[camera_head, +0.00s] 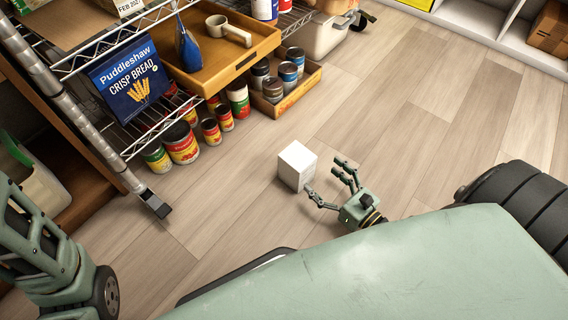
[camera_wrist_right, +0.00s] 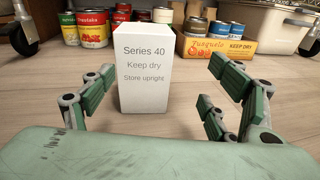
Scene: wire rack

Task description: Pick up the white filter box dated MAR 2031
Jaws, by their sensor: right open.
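A white box (camera_head: 297,165) stands upright on the wooden floor, left of my right gripper in the head view. In the right wrist view the white box (camera_wrist_right: 145,68) reads "Series 40", "Keep dry" and "Store upright". No date can be read on the faces I see. My right gripper (camera_head: 328,177) is open and empty, low over the floor, with its fingers pointing toward the box. In the wrist view the box stands ahead, closer to the left finger than to the right ones. My left gripper is not in view.
A wire rack (camera_head: 126,140) with cans, a blue "Crisp Bread" box (camera_head: 130,85) and a wooden tray (camera_head: 225,62) stands at upper left. A box dated FEB 2027 (camera_head: 130,6) sits on its upper shelf. Floor around the white box is clear.

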